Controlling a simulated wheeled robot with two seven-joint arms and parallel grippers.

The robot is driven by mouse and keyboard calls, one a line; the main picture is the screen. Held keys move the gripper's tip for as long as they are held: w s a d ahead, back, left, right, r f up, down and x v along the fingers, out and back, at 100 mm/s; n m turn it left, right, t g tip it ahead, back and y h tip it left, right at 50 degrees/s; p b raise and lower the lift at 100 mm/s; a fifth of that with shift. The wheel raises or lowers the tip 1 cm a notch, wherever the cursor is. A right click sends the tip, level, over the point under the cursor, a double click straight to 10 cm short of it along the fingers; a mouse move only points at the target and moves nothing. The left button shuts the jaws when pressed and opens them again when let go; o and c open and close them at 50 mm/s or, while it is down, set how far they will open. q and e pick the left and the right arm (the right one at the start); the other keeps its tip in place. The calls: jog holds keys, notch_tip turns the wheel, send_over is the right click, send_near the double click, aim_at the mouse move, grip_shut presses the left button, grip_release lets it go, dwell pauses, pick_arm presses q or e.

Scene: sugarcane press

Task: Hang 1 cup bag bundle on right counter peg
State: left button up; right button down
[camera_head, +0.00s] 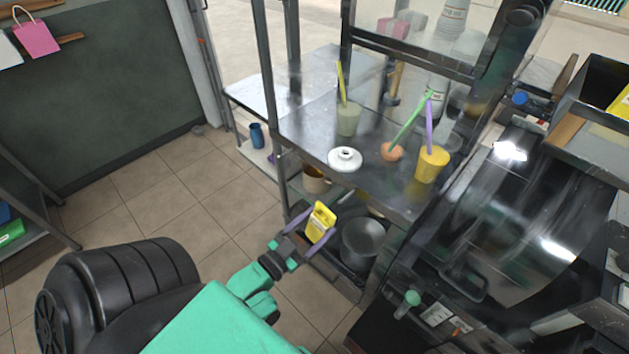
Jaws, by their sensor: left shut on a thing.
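My left gripper (308,230) reaches in from the lower left and is shut on a small yellow thing with dark marks (320,222), which I take to be the cup bag bundle. It holds it in front of the metal counter (310,150), below the level of the top. The bundle's lower part is partly hidden by the fingers. A pink bag (36,37) hangs at the wall at the upper left. I cannot make out the right counter peg. My right gripper is not in view.
On the counter stand a pale green cup (348,118), a yellow cup (432,164), an orange cup (392,151) and a white lid-like disc (345,159). A grey bucket (363,243) is on the lower shelf. A dark metal machine (480,230) fills the right. Tiled floor at left is clear.

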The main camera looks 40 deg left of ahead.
pick_arm(q)
jog(key=shift+w+d+f+b, duration=0.15)
jog(key=shift+w+b, duration=0.45)
jog(key=shift+w, duration=0.7)
jog(key=w+f+b, duration=0.1)
jog(key=w+b, duration=0.1)
jog(key=w, duration=0.4)
jog(key=shift+w+d+b, duration=0.15)
jog(key=shift+d+b, duration=0.25)
jog(key=shift+f, duration=0.1)
jog(key=o, duration=1.2)
jog(key=shift+c, duration=0.2)
